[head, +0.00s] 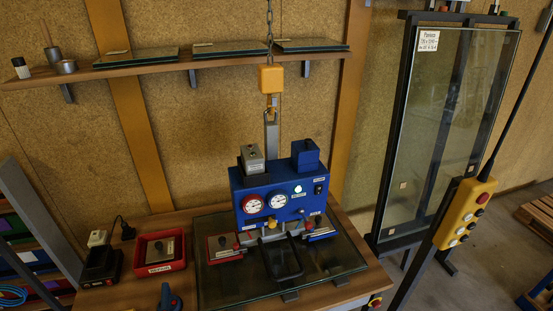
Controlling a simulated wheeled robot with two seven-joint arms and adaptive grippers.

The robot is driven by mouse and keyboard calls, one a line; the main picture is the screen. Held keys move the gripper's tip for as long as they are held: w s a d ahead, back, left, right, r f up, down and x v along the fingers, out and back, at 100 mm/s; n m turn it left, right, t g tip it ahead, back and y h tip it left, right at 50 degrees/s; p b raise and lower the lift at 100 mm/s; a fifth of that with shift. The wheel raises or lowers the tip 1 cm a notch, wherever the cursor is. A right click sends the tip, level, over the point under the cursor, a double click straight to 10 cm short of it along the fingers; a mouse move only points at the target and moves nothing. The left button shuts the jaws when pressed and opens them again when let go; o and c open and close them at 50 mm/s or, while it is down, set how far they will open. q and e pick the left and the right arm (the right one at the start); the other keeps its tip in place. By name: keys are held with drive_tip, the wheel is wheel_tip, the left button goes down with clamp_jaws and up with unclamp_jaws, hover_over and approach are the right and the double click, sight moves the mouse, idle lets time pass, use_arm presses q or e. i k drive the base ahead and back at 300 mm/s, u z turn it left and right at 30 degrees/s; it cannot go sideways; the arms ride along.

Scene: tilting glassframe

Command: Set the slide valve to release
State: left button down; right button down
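A blue vacuum lifter unit (262,190) hangs from a chain hook over a glass pane (215,284) on the wooden table. Its front has two round gauges, a lit pale-green lamp (298,189) and a small dark switch. Small labels sit on the lower front edge, too small to read. A light-coloured part (271,234) at the lower front may be the slide valve; its position cannot be told. A black loop handle (285,275) reaches forward below it. Neither of my grippers shows.
A red bin (160,255) and a black charger-like box (100,265) stand on the table's left. A yellow push-button pendant (465,213) hangs at right before a framed glass pane (445,120). A shelf (180,65) holds glass panes.

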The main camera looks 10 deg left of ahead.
sight(272, 224)
drive_tip(key=k, duration=1.35)
drive_tip(key=z, duration=0.4)
drive_tip(key=i, duration=0.35)
drive_tip(key=z, duration=0.6)
drive_tip(key=i, duration=1.3)
drive_tip(key=u, duration=0.95)
